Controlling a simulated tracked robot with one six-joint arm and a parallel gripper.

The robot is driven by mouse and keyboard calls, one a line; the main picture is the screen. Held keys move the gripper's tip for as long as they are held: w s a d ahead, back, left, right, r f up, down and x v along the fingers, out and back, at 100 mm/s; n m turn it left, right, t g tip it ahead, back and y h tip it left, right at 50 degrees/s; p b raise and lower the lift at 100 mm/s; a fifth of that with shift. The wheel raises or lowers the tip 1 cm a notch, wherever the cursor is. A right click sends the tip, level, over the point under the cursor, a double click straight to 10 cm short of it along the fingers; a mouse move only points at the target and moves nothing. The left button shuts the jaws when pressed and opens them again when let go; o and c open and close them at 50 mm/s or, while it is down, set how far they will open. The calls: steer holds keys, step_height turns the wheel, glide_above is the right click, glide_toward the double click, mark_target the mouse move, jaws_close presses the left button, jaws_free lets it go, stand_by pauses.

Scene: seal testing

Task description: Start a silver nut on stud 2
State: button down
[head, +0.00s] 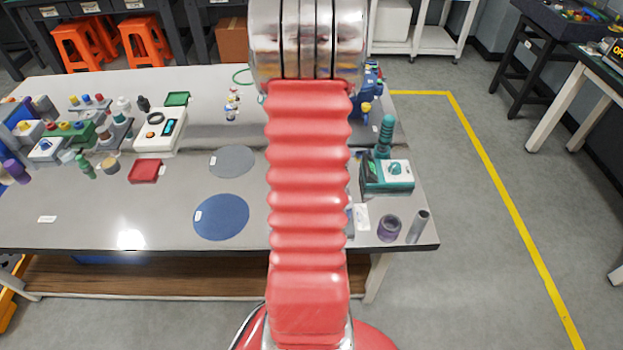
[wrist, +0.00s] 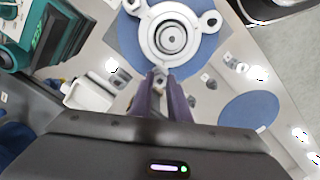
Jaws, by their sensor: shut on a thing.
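In the wrist view, my gripper (wrist: 161,75) has its two dark purple fingers close together, shut on a small grey thing, probably the silver nut; the fingers mostly hide it. A round pale fixture (wrist: 152,38) with a ringed centre and projecting lugs stands just beyond the fingertips. One lug (wrist: 211,20) shows at its right and another at its upper left. The fingertips are over its near edge, where a lug seems to be. I cannot tell whether the nut touches a stud, and I can read no stud numbers. In the head view my arm hides the gripper and fixture.
A blue round mat (head: 221,217) and a grey one (head: 232,161) lie on the table (head: 110,215). A green device (head: 386,181) stands at the right. In the wrist view, a white tray (wrist: 88,95) is left of my fingers, and small loose parts (wrist: 237,64) lie right.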

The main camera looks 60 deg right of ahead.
steer(key=shift+f+m, duration=0.1)
steer(key=shift+m, duration=1.2)
steer(key=shift+m, duration=0.9)
steer(key=c, duration=1.6)
jaws_free()
step_height(320, 180, up, 9)
steer(key=shift+r, duration=0.1)
